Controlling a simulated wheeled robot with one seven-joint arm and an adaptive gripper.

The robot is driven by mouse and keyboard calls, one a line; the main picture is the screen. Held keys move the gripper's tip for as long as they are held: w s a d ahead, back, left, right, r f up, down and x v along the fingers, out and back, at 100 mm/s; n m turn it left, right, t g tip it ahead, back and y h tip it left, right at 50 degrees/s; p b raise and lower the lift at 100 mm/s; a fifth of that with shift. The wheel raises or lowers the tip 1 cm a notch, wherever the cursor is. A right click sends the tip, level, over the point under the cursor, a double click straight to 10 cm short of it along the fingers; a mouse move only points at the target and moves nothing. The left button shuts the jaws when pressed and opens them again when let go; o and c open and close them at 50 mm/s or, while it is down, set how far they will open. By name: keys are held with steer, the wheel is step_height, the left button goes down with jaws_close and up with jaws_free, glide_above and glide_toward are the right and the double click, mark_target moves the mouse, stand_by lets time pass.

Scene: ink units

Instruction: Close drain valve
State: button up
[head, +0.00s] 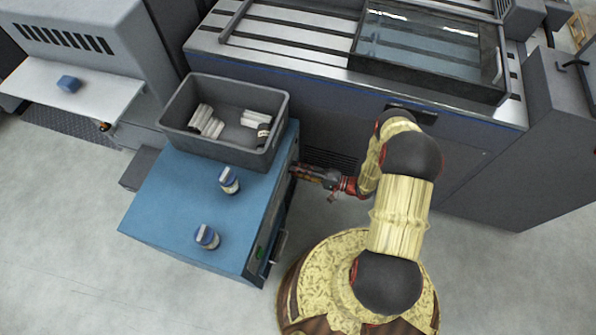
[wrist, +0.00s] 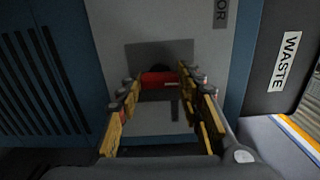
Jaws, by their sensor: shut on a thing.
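The red drain valve handle (wrist: 158,79) shows in the wrist view in front of a grey plate on the blue cabinet's side. My gripper (wrist: 163,84) has one finger at each end of the red handle and is shut on it. The handle lies crosswise between the fingertips, with a dark part just below it. In the head view my gripper (head: 297,170) reaches left to the right side of the blue cabinet (head: 165,205). The valve itself is hidden there by the gripper and the cabinet's edge.
A grey bin (head: 218,150) with several white cylinders stands on the cabinet. A large grey machine (head: 300,65) is behind my arm. A dark panel labelled WASTE (wrist: 284,60) is at the right.

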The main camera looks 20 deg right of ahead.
steer(key=shift+f+n, duration=0.1)
steer(key=shift+n, duration=0.2)
stand_by(0.4)
steer(key=o, duration=1)
steer(key=shift+o, duration=0.8)
steer(key=shift+d, duration=0.1)
steer(key=v, duration=1.2)
